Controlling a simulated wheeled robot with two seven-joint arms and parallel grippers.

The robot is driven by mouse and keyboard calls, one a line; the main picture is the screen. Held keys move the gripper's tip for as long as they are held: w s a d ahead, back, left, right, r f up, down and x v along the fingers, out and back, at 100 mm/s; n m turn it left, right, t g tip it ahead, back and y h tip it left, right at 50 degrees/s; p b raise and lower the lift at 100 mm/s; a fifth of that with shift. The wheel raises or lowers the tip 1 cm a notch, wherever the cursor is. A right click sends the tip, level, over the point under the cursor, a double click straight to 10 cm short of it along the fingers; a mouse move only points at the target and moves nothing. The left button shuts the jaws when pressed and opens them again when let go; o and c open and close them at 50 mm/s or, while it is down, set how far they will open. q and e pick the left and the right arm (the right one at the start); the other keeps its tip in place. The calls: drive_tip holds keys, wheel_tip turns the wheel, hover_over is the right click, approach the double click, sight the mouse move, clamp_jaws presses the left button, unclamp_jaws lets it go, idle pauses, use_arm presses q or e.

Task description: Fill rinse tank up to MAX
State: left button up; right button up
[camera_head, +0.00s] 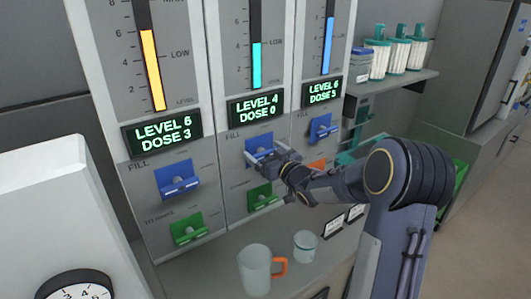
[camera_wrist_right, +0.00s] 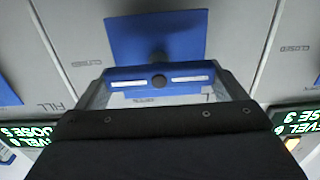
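Three tank panels stand side by side in the head view; no tank name is readable. The left gauge (camera_head: 152,70) has a tall yellow column, the middle gauge (camera_head: 256,65) a shorter teal one near LOW, and the right gauge (camera_head: 328,45) a tall blue one. My right gripper (camera_head: 268,155) is at the middle panel's blue fill lever (camera_head: 258,145). In the right wrist view its fingers meet both ends of the blue lever bar (camera_wrist_right: 130,74), with no gap visible. My left gripper is not in view.
Other blue levers (camera_head: 177,180) and green levers (camera_head: 188,229) sit on the panels. A clear jug (camera_head: 254,272) with an orange handle and a small glass jar (camera_head: 306,246) stand on the ledge below. A shelf (camera_head: 395,82) holds several lidded canisters at right.

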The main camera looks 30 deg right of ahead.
drive_tip(key=shift+c, duration=1.3)
drive_tip(key=shift+f+b, duration=0.1)
drive_tip(key=shift+b, duration=0.45)
drive_tip(key=n+b, duration=0.2)
drive_tip(key=b, duration=0.1)
drive_tip(key=n+b, duration=0.3)
drive_tip(key=b, duration=0.1)
drive_tip(key=n+b, duration=0.3)
drive_tip(key=shift+a+f, duration=0.25)
drive_tip(key=shift+a, duration=0.05)
drive_tip(key=shift+a+n+b, duration=0.1)
drive_tip(key=shift+n+b, duration=1.35)
drive_tip(key=shift+n, duration=0.55)
drive_tip(key=shift+r, duration=0.1)
drive_tip(key=o, duration=0.7)
drive_tip(key=s, duration=0.8)
drive_tip(key=shift+d, duration=0.3)
